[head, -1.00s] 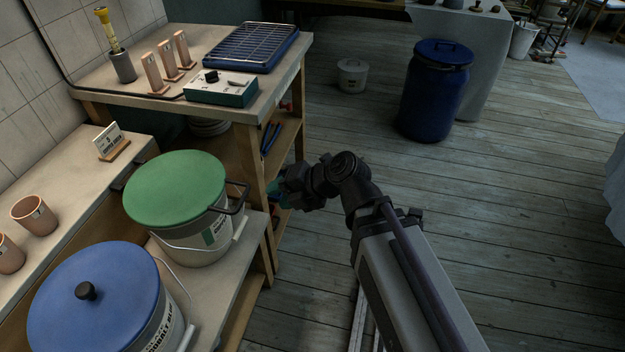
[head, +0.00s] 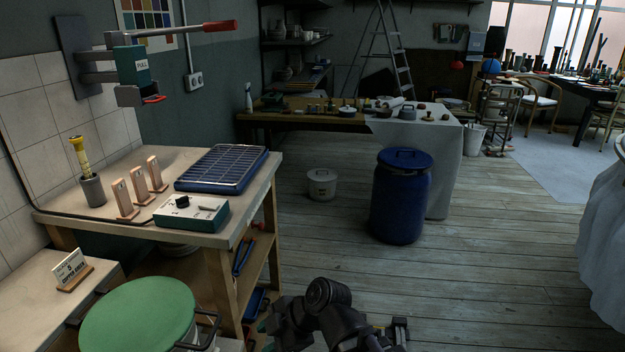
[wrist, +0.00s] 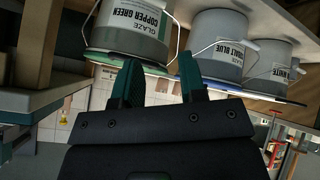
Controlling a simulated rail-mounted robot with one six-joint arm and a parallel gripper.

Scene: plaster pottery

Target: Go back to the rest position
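My gripper (wrist: 160,82) shows in the wrist view with its two teal fingers spread apart. Nothing is between them. In the head view, my arm is bent low at the bottom centre, with the gripper end pointing left beside the wooden workbench (head: 222,285); the fingertips are mostly hidden there. The wrist view shows the copper green glaze bucket (wrist: 130,30) beyond the fingers, with the cobalt blue bucket (wrist: 222,52) and a white-labelled bucket (wrist: 275,68) to its right. I cannot see any contact with them.
The green bucket lid (head: 140,318) is at lower left. On the bench are a blue tray with a rack (head: 222,167), a control box (head: 191,213) and several test tiles. Open floor lies right.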

